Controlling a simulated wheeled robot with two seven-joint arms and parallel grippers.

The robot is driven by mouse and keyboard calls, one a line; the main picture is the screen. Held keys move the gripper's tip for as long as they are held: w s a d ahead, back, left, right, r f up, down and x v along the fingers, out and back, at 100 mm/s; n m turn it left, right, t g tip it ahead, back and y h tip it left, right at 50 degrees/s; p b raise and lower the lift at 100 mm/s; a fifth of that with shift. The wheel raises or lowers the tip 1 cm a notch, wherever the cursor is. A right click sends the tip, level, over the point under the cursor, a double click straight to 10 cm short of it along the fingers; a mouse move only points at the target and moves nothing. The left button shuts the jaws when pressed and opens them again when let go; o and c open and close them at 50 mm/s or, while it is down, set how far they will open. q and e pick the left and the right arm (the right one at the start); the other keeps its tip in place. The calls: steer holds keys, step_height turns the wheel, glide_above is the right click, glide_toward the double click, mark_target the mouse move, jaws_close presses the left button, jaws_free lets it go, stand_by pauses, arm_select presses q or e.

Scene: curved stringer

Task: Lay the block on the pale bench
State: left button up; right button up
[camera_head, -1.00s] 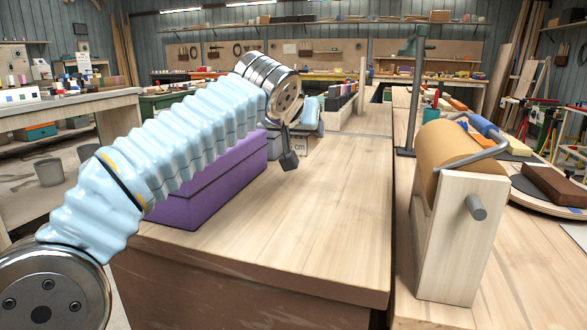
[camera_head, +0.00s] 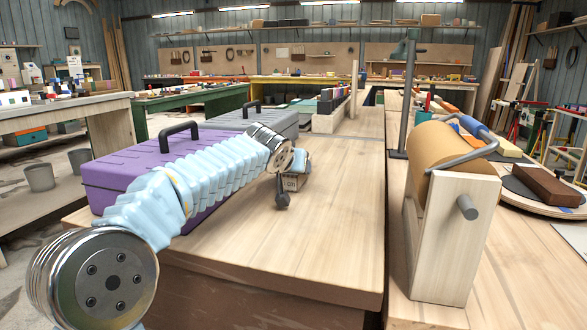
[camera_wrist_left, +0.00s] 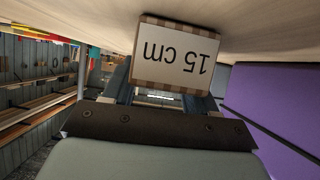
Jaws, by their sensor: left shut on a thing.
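In the left wrist view the block (camera_wrist_left: 176,55) shows upside down with "15 cm" and a brown checked edge. My left gripper (camera_wrist_left: 160,92) is shut on it, one dark finger on each side. The block is low over the pale bench (camera_head: 330,220), right of the purple toolbox. I cannot tell whether it touches the wood. My right gripper is not in view.
A purple toolbox (camera_head: 125,180) stands close on the left, with a grey toolbox (camera_head: 245,120) behind it. A rack of coloured pieces (camera_head: 335,105) is at the back. A paper roll holder (camera_head: 455,235) stands to the right. The bench's front and right are clear.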

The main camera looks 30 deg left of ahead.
arm_select(q)
steer(key=o, duration=0.7)
steer(key=shift+f, duration=0.15)
steer(key=o, duration=0.5)
steer(key=shift+c, duration=0.2)
